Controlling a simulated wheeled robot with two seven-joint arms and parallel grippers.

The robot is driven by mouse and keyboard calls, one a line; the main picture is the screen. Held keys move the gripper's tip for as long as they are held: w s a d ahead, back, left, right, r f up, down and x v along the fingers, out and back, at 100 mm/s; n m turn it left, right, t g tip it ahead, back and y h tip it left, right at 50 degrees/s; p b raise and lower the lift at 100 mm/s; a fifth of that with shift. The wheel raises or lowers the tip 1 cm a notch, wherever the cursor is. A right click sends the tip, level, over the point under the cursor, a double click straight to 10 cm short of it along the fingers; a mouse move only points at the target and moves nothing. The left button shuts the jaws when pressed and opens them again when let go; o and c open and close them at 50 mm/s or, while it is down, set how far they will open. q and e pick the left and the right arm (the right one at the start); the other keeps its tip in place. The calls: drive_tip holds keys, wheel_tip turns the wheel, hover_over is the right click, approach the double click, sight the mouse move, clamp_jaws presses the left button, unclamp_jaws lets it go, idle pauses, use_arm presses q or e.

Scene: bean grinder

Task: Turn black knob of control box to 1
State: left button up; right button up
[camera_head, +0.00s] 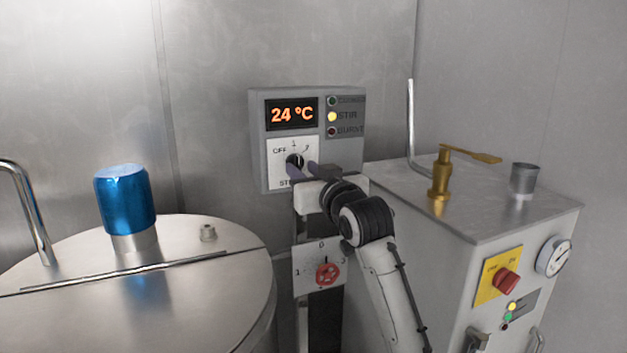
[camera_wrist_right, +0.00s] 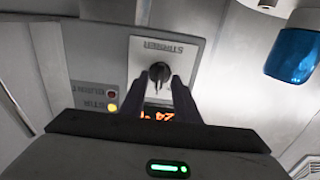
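The grey control box (camera_head: 350,182) is on the back wall, with an orange 24 °C display (camera_head: 291,113). Its black knob (camera_head: 294,160) sits on a white plate with OFF at the left, 1 at the top and another mark at the right. I cannot tell exactly which mark the knob points to. My right gripper (camera_head: 303,170) is at the knob. In the right wrist view, the knob (camera_wrist_right: 160,72) shows between the two dark fingertips, which stand open with a gap on either side of it. My left gripper is not in view.
Below the box is a second plate with a red knob (camera_head: 327,274). A steel drum (camera_head: 190,290) with a blue-capped part (camera_head: 126,200) stands left. A machine (camera_head: 480,225) with a brass valve (camera_head: 440,180) and red switch (camera_head: 506,281) stands right. The yellow STIR lamp (camera_head: 332,117) is lit.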

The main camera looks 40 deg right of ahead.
drive_tip(key=b+v, duration=0.1)
drive_tip(key=v, duration=0.7)
drive_tip(key=shift+s, duration=0.4)
drive_tip(key=shift+f, duration=0.15)
drive_tip(key=s+a+f+n+g+y, duration=0.1)
drive_tip(key=s+a+f+g, duration=0.1)
drive_tip(key=f, duration=0.6)
drive_tip(key=s+a+f+n+g+y, duration=0.1)
drive_tip(key=a+f+g, duration=0.15)
drive_tip(key=f, duration=0.55)
drive_tip(key=s+a+f+n+g+y, duration=0.1)
drive_tip(key=s+a+f+g, duration=0.4)
drive_tip(key=s+f, duration=0.8)
drive_tip(key=s+a+f+n+g+y, duration=0.2)
drive_tip(key=s+a+f+g, duration=0.3)
drive_tip(key=s+f, duration=0.8)
drive_tip(key=w+a+f+t+y, duration=0.1)
drive_tip(key=w+a+f+t, duration=0.2)
drive_tip(key=f, duration=0.8)
drive_tip(key=shift+a+f+t+y, duration=0.4)
drive_tip(key=shift+a+t, duration=0.95)
drive_tip(key=shift+a, duration=0.25)
drive_tip(key=shift+d, duration=0.1)
